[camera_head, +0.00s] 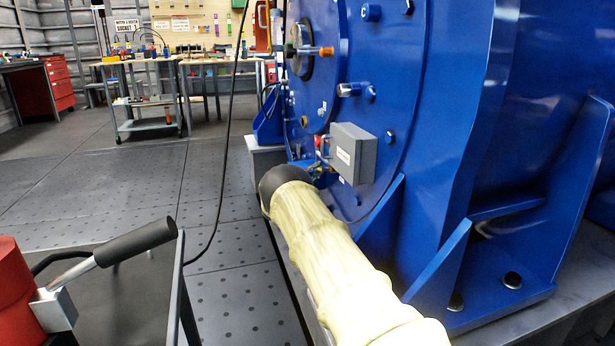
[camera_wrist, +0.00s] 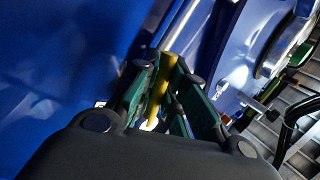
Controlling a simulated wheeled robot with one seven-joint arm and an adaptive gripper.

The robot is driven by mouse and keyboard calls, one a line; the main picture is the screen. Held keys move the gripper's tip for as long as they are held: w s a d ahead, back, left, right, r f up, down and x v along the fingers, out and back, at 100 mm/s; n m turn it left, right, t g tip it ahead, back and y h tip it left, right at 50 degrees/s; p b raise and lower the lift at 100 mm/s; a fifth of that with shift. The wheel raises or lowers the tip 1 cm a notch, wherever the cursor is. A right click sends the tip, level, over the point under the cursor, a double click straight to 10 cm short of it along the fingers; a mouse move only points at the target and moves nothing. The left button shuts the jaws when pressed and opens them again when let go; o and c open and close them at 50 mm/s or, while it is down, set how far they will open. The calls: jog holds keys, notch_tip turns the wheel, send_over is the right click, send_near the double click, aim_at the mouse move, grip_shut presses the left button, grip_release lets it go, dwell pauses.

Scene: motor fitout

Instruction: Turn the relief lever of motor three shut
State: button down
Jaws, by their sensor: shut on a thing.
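The large blue motor (camera_head: 400,100) fills the right of the head view. In the wrist view my gripper (camera_wrist: 168,88) has its green-padded fingers shut on a yellow lever (camera_wrist: 159,88), which lies between them. A pale rod (camera_wrist: 181,24) shows just beyond the lever; I cannot tell whether they are joined. In the head view my arm reaches to the motor's lower front, beside a grey labelled box (camera_head: 354,153). My arm's dark end hides most of the gripper and the lever there. The lever's pivot and its exact angle cannot be made out.
An orange-tipped fitting (camera_head: 326,51) and a silver fitting (camera_head: 348,90) stick out above the box. A red unit (camera_head: 14,290) with a black-handled bar (camera_head: 135,243) stands on a cart at the lower left.

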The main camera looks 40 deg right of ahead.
jog(key=shift+r+m+g, duration=0.1)
jog(key=shift+m+g, duration=0.4)
jog(key=shift+m, duration=0.2)
jog(key=c, duration=1.5)
grip_release()
jog(key=shift+o, duration=0.2)
jog(key=v, duration=1.2)
jog(key=shift+w, duration=0.1)
